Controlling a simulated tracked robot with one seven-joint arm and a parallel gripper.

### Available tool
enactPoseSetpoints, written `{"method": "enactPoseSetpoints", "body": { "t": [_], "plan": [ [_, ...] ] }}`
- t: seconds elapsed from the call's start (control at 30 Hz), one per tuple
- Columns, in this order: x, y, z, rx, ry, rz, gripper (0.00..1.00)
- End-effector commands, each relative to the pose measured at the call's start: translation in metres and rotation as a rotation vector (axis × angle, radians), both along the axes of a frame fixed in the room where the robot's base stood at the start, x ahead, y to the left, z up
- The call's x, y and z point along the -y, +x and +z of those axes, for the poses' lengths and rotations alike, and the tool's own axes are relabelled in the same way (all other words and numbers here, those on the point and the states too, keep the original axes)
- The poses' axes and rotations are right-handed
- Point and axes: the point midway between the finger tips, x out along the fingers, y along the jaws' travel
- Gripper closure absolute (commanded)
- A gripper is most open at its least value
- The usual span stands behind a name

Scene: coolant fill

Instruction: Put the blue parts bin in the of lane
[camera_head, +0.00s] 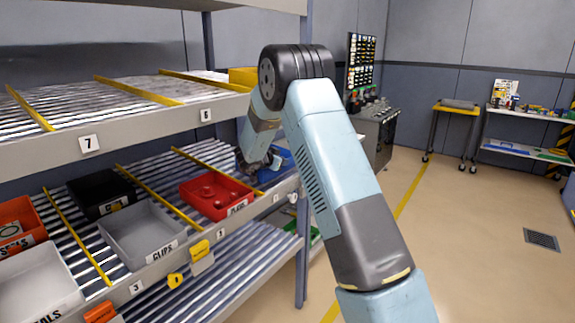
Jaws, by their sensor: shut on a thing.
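The blue parts bin (283,158) shows in small part at the right end of the middle rack shelf, mostly hidden behind my arm and gripper. My gripper (262,168) reaches down at the bin's left side and is shut on it; the fingertips are hard to make out. I cannot tell whether the bin rests on the rollers or hangs just above them. The middle shelf (150,265) has sloping roller lanes split by yellow dividers.
A red bin (217,194) sits in the lane left of my gripper. A grey CLIPS bin (142,233), a black bin (101,193), a white bin (38,285) and an orange bin (20,222) stand farther left. The upper shelf (135,87) overhangs. Open floor (455,220) lies right.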

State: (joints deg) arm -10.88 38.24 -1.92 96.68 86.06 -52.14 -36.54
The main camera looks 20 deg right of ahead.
Motion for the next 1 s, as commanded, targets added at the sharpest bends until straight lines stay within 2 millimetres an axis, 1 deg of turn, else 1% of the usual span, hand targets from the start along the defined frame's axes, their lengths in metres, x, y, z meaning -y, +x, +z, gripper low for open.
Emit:
{"method": "enactPoseSetpoints", "body": {
  "t": [0.13,0.2,0.3,0.5,0.87,0.9,1.0],
  "plan": [
    [-0.009,0.011,0.001,0.002,0.001,0.000,1.00],
    [-0.009,0.011,-0.007,-0.002,0.000,0.000,1.00],
    [-0.009,0.011,-0.015,-0.001,-0.001,0.000,1.00],
    [-0.009,0.012,-0.025,0.000,0.000,0.000,1.00],
    [-0.009,0.012,-0.027,0.001,0.001,0.000,1.00],
    [-0.009,0.012,-0.027,0.001,0.001,0.000,0.90],
    [-0.009,0.012,-0.027,0.001,0.001,0.000,0.80]
  ]
}}
